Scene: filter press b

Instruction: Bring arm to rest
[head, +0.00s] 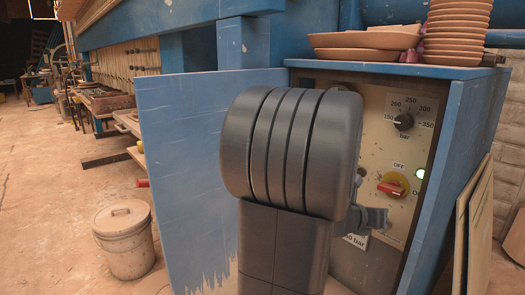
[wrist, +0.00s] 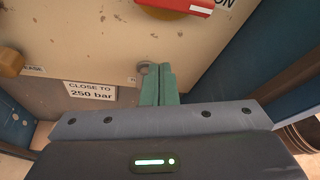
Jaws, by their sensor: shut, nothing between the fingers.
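My arm, a dark grey ribbed link, stands in front of the open blue cabinet in the head view and hides part of its control panel (head: 345,95). My gripper (head: 374,217) shows only partly, just right of the arm. In the wrist view, my gripper (wrist: 158,74) has its green fingers together with nothing between them. They point at the panel's lower part, beside a round grey fitting (wrist: 145,67). I cannot tell whether they touch the panel.
The blue door (head: 185,170) stands open at left. Stacked plates (head: 457,30) sit on top. A lidded bin (head: 125,240) stands on the floor, with free floor around it.

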